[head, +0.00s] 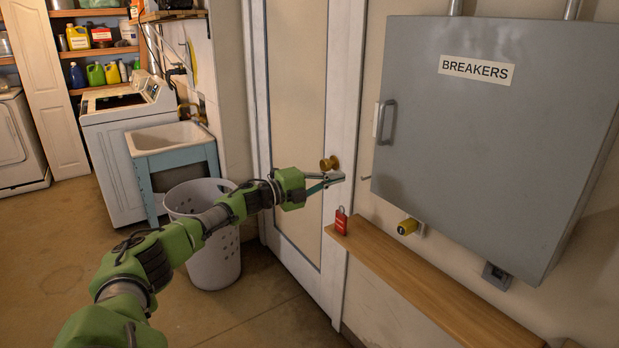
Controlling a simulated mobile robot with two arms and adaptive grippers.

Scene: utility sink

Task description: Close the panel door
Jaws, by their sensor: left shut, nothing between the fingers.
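The grey panel door (470,150) carries a "BREAKERS" label (477,70) and fills the right side of the head view. Its grey handle (387,121) is near the left edge. The door face appears to cover the box front; I cannot tell if a small gap is left. My left gripper (338,178) is shut and empty, left of and below the handle, in front of the white door's edge in the picture and apart from the panel. My right gripper is not in view.
A wooden ledge (430,285) with a red padlock (341,221) runs below the panel. A yellow-and-black fitting (407,227) sticks out under the panel. A brass doorknob (328,163) is close to my left gripper in the picture. A white basket (213,260) stands left.

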